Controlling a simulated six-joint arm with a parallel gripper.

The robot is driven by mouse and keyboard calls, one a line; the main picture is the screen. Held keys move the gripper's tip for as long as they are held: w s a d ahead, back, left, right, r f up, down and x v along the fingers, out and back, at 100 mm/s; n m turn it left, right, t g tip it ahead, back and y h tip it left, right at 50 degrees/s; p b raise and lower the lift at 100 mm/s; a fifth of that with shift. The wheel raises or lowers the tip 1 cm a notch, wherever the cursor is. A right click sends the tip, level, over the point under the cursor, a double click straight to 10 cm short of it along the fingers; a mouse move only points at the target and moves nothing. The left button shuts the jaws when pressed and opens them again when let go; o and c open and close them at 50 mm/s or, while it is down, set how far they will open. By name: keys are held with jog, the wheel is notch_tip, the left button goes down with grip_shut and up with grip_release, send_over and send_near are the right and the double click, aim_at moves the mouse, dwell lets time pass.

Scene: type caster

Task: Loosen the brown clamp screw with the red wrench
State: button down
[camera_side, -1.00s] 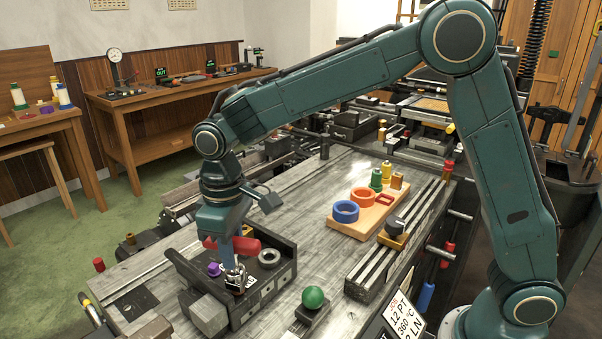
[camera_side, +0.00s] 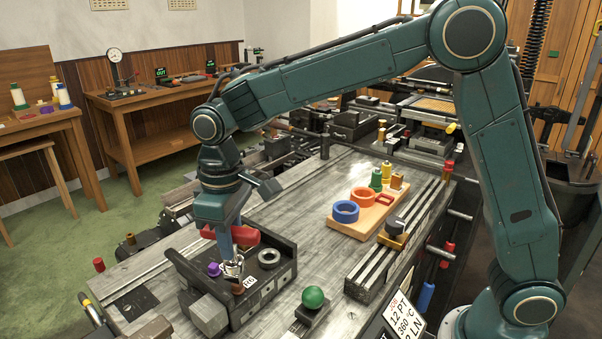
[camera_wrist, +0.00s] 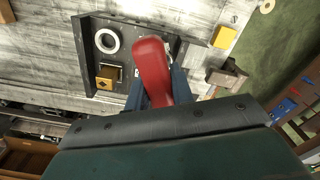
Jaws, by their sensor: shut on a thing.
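The red wrench (camera_wrist: 152,70) is in my gripper, its red handle filling the middle of the wrist view between the blue fingers. In the side view the red wrench (camera_side: 246,237) crosses my gripper (camera_side: 231,253), which is shut on it above the dark mould fixture (camera_side: 190,266). Bright metal shows just below the fingers; I cannot tell whether it touches the fixture. A golden-brown square piece (camera_wrist: 104,83) sits near the ring in the wrist view. I cannot make out the brown clamp screw for certain; my gripper and the wrench hide part of the fixture.
A grey ring (camera_side: 269,257) and a purple knob (camera_side: 213,269) sit on the fixture. A green ball (camera_side: 313,297) stands in front to the right. A wooden board (camera_side: 345,229) with coloured rings lies behind on the right. The grey table top between is mostly clear.

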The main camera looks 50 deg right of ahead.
jog(key=shift+r, duration=0.1)
jog(key=shift+r, duration=1.95)
